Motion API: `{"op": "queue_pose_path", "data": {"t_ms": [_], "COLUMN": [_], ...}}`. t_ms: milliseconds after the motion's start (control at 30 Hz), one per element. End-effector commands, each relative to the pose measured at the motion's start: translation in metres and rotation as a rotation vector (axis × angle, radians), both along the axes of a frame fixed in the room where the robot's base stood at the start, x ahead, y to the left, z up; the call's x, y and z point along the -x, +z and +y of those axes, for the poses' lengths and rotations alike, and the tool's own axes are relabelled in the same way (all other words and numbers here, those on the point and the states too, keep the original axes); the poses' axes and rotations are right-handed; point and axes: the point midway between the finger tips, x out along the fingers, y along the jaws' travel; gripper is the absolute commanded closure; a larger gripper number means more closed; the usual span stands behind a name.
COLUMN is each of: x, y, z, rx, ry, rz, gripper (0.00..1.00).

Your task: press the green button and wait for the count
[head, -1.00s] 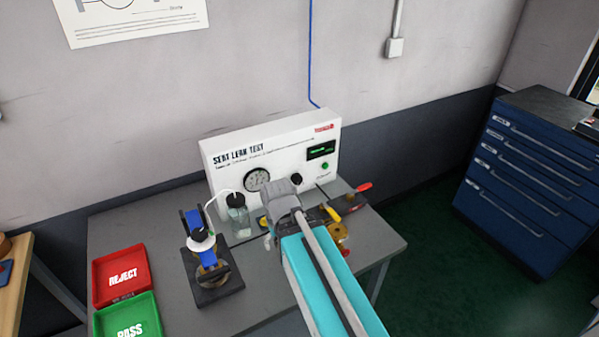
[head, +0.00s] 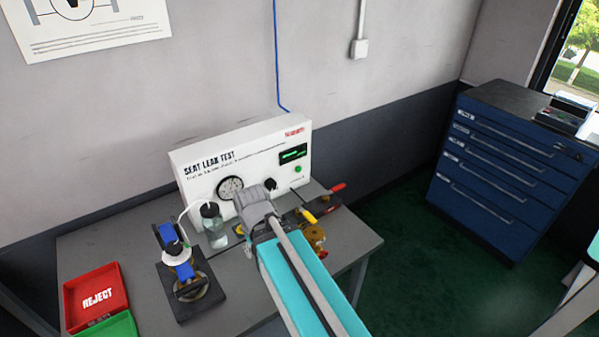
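The green button (head: 298,169) is a small round green spot on the right side of the white seat leak test panel (head: 205,185). Above it is a dark display (head: 293,153) with green characters too small to read. A dial gauge (head: 230,187) and a black knob (head: 270,185) are on the same panel face. My arm reaches in from the bottom, and its grey end is in front of the panel's lower middle, left of and below the button. The fingers of my gripper are hidden behind the arm, so I cannot see whether they are open.
On the grey bench (head: 100,235) stand a bottle (head: 215,228), a blue valve fixture (head: 180,265), a brass valve (head: 313,238) and red- and yellow-handled parts. A red REJECT tray (head: 97,296) and a green tray (head: 115,327) are at left. A blue drawer cabinet (head: 500,180) stands right.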

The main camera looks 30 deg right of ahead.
Motion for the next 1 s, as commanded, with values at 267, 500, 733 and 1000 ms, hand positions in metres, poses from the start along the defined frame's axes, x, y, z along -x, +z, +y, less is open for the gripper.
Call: {"op": "queue_pose_path", "data": {"t_ms": [267,500,733,1000], "x": [0.0,0.0,0.0,0.0], "y": [0.0,0.0,0.0,0.0], "z": [0.0,0.0,0.0,0.0], "rx": [0.0,0.0,0.0,0.0], "ry": [0.0,0.0,0.0,0.0], "rz": [0.0,0.0,0.0,0.0], "gripper": [0.99,1.0,1.0,1.0]}}
